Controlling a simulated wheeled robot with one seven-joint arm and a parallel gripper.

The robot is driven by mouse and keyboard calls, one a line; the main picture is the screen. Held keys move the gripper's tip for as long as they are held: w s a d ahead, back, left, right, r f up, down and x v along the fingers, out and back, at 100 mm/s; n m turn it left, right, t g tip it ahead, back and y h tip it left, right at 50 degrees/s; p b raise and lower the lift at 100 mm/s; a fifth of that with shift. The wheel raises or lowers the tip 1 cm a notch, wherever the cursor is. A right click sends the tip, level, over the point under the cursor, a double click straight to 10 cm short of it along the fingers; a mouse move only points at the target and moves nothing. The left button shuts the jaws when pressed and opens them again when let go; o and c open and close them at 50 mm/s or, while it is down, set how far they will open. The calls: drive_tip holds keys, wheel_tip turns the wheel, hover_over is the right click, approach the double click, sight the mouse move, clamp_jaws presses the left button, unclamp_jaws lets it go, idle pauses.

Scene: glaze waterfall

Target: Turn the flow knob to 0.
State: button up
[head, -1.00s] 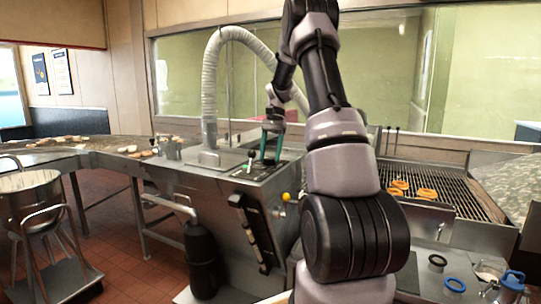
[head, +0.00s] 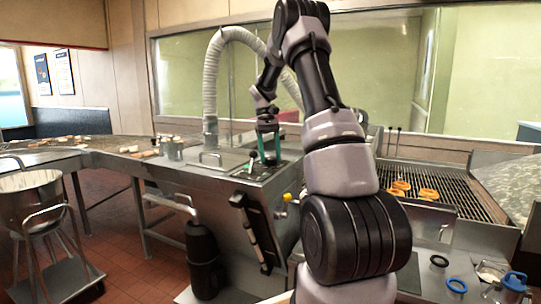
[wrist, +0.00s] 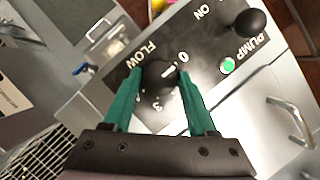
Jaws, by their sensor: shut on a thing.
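The black flow knob (wrist: 158,76) sits on a dark panel (wrist: 205,82) marked FLOW, with a 0 at its upper right and a 3 below it in the wrist view. A short white mark at the knob's right edge points roughly toward the 0; whether it lines up exactly I cannot tell. My gripper (wrist: 158,72), with green fingers, is shut on the knob, one finger on each side. In the head view my gripper (head: 268,158) reaches down onto the panel on top of the steel machine; the knob is hidden there.
A black pump lever ball (wrist: 250,22) and a lit green lamp (wrist: 227,66) are beside the knob, near the PUMP label. A metal handle (wrist: 291,122) stands on the steel top. A white hose (head: 210,85) arches behind, and a grill (head: 440,180) lies to the right.

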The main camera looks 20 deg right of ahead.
idle(0.5)
drive_tip(key=o, duration=1.4)
drive_tip(key=shift+c, duration=0.2)
drive_tip(key=v, duration=1)
drive_tip(key=shift+w+r, duration=0.25)
drive_tip(key=shift+r, duration=0.05)
